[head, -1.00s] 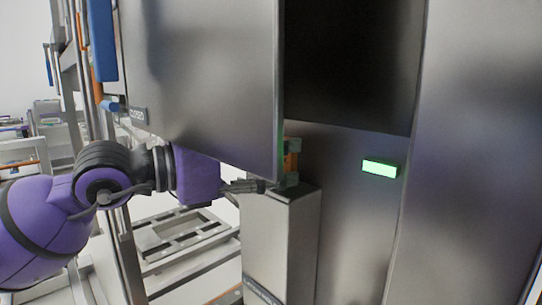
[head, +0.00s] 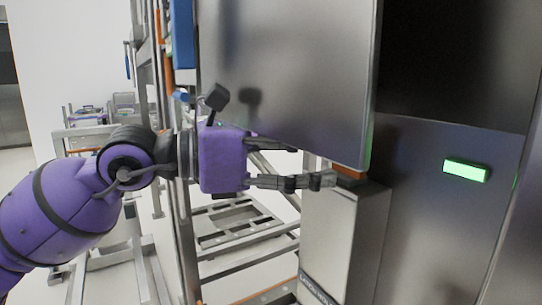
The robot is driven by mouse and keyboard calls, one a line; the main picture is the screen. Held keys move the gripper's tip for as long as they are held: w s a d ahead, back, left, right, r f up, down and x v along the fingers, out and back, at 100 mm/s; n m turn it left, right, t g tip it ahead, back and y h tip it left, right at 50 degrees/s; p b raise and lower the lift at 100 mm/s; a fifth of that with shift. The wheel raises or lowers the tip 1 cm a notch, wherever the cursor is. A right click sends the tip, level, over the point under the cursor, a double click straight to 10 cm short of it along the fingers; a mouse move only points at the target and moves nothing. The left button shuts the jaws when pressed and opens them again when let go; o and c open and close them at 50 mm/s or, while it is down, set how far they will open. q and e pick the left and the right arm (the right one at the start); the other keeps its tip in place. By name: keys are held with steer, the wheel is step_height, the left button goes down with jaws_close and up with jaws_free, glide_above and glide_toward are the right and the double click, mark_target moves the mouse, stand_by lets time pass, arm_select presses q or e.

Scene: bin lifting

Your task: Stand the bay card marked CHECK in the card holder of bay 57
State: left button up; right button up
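No card marked CHECK and no holder marked 57 can be made out in the head view. My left gripper (head: 316,165) is open, its two dark fingers apart with nothing seen between them. It is just left of the top of a grey post (head: 330,225), below a large metal panel (head: 290,75). The lower fingertip is in front of the post's top edge; I cannot tell if they touch. A small orange piece (head: 349,175) sits at the post top, partly hidden by the panel. My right gripper is not in view.
A grey metal cabinet face with a lit green rectangle (head: 466,171) stands at the right, with a dark opening (head: 455,60) above it. A metal frame (head: 235,225) stands low behind my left arm. A pale wall and floor lie at the far left.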

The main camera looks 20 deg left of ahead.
arm_select(q)
steer(key=v, duration=0.6)
steer(key=shift+s+b, duration=0.15)
steer(key=shift+b, duration=0.15)
steer(key=a+f+n+t+y, duration=0.2)
steer(key=a+f+n+y, duration=0.15)
steer(key=f+n, duration=0.8)
steer(key=w+a+f+n+t+y, duration=0.1)
steer(key=a+f+n+t+y, duration=0.3)
steer(key=f+n, duration=0.75)
steer(key=a+f+n+t+y, duration=0.15)
steer(key=a+f+n, duration=0.5)
steer(key=f, duration=0.85)
steer(key=s+d+f+n+g+y, duration=0.1)
steer(key=s+f+n+g+y, duration=0.15)
steer(key=f, duration=0.35)
steer(key=s+d+f+n+g+y, duration=0.1)
steer(key=s+f+n, duration=0.3)
steer(key=f, duration=0.3)
steer(key=s+f+n+g+y, duration=0.1)
steer(key=s+f+n+g, duration=0.1)
steer(key=s+f+n, duration=0.3)
steer(key=s+d+f+n+g, duration=0.4)
steer(key=s+d+f, duration=0.7)
steer(key=s+f, duration=0.3)
steer(key=shift+f+g, duration=0.65)
steer(key=shift+g, duration=0.05)
